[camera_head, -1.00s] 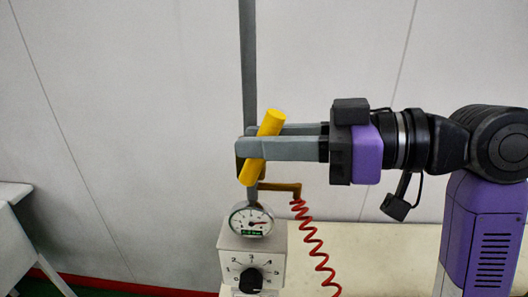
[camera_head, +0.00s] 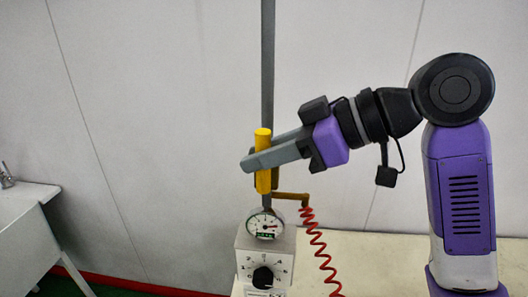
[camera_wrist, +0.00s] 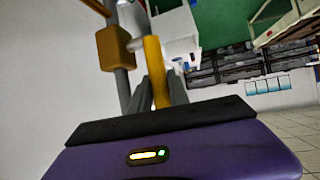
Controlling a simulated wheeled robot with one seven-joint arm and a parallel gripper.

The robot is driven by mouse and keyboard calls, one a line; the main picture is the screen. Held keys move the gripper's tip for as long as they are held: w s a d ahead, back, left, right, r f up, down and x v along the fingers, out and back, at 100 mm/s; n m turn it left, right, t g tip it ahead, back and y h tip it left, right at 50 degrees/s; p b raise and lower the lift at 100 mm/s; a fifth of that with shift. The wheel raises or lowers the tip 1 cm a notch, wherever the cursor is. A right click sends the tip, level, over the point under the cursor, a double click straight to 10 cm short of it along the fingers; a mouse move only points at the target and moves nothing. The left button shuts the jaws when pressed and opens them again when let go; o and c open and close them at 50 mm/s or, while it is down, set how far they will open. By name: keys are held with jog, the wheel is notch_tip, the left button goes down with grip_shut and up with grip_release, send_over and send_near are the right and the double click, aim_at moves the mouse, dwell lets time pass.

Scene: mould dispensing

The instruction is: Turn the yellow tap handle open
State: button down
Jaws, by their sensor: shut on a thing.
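The yellow tap handle (camera_head: 263,142) is a short bar on the grey vertical pipe (camera_head: 267,60). It stands almost upright, in line with the pipe. My gripper (camera_head: 258,160) reaches in from the right, tilted down to the left, and its grey fingers are shut around the handle's middle. In the wrist view the handle (camera_wrist: 155,72) lies between my two fingers (camera_wrist: 158,92), beside the pipe and a brownish-yellow block (camera_wrist: 115,47).
Below the handle are a round gauge (camera_head: 265,224) and a white box with a black knob (camera_head: 263,277). A red coiled hose (camera_head: 318,245) hangs from a brown spout (camera_head: 290,196) over a cream table (camera_head: 375,260). A white sink unit (camera_head: 30,210) stands at the left.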

jog(key=c, duration=1.3)
grip_release()
jog(key=shift+o, duration=0.2)
jog(key=b+v, duration=0.2)
jog(key=v, duration=0.5)
jog(key=shift+d+r, duration=0.15)
jog(key=shift+d, duration=0.15)
jog(key=shift+s, duration=0.1)
